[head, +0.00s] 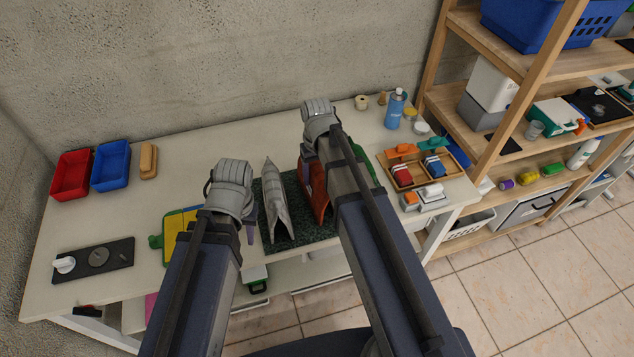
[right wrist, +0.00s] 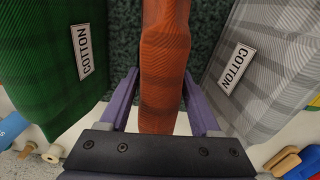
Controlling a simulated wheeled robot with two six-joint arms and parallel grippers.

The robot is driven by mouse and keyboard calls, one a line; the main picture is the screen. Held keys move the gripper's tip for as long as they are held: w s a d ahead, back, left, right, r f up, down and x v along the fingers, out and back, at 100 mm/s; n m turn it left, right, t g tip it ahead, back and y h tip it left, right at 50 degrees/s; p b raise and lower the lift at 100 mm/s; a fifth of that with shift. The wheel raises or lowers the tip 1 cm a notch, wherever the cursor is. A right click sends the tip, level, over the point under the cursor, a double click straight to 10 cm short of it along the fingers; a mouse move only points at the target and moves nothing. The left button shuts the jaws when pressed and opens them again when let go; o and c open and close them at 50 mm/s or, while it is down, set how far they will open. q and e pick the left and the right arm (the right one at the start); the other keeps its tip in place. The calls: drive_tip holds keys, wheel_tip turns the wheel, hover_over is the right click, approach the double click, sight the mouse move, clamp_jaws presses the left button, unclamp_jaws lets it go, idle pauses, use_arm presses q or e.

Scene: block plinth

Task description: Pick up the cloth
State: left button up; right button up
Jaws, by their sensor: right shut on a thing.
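Three cloths stand like folded tents on a dark green speckled slab (head: 270,236). The grey checked cloth (head: 275,200) is at left, the orange cloth (head: 317,197) in the middle, and the green cloth (head: 368,172) mostly hides behind my right arm. In the right wrist view my right gripper (right wrist: 160,85) is shut on the orange cloth (right wrist: 165,40), its purple fingers on either side. The green cloth (right wrist: 50,60) and grey cloth (right wrist: 265,60), both labelled COTTON, flank it. My left gripper (head: 251,222) is left of the grey cloth; its jaws are mostly hidden by its arm.
Left on the white table are a red bin (head: 71,176), a blue bin (head: 111,166) and a dark tray (head: 95,259). At right are a wooden tray (head: 445,166) and blue bottle (head: 395,110), beside a wooden shelf (head: 533,75). The back middle of the table is clear.

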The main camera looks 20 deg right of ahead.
drive_tip(key=c, duration=0.8)
drive_tip(key=shift+r, duration=0.1)
wheel_tip(320, 180, up, 10)
drive_tip(key=p, duration=1)
wheel_tip(320, 180, down, 8)
drive_tip(key=b, duration=0.7)
drive_tip(key=shift+b, duration=0.4)
drive_tip(key=shift+r, duration=0.3)
